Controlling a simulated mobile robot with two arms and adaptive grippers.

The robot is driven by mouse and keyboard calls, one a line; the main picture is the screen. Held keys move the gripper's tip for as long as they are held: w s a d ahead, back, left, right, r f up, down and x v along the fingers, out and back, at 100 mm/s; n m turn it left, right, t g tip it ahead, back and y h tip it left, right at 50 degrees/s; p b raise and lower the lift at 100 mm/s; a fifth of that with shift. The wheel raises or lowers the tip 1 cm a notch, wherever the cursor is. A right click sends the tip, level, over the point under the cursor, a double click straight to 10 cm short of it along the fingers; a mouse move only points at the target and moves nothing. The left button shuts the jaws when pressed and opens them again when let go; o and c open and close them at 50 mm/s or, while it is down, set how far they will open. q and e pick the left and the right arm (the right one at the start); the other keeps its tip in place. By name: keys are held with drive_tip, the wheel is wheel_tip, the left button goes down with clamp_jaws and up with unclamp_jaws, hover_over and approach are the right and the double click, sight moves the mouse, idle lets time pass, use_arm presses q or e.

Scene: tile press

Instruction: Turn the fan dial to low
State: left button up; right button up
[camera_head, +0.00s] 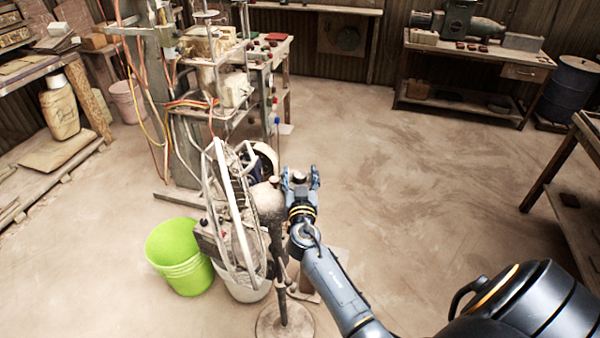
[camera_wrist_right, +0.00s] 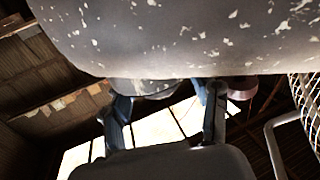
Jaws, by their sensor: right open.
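The pedestal fan has a wire cage (camera_head: 232,215), a dusty motor housing (camera_head: 266,198) and a round base (camera_head: 285,322) in the head view. My right gripper (camera_head: 300,176) is open just right of the housing, its fingers pointing away from me. In the right wrist view the housing (camera_wrist_right: 190,38) fills the top, grey with chipped paint. The two fingers of my right gripper (camera_wrist_right: 164,103) stand apart below it. A rounded grey part (camera_wrist_right: 152,88), perhaps the dial, shows between them; contact and its setting cannot be told. My left gripper is not in view.
A green bucket (camera_head: 181,257) and a pale bucket (camera_head: 243,288) stand by the fan. A cluttered rack (camera_head: 215,95) is behind it. A workbench (camera_head: 475,54) and blue drum (camera_head: 572,88) stand at the back right. The floor (camera_head: 400,190) right of my arm is clear.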

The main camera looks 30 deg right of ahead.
drive_tip(key=c, duration=1.2)
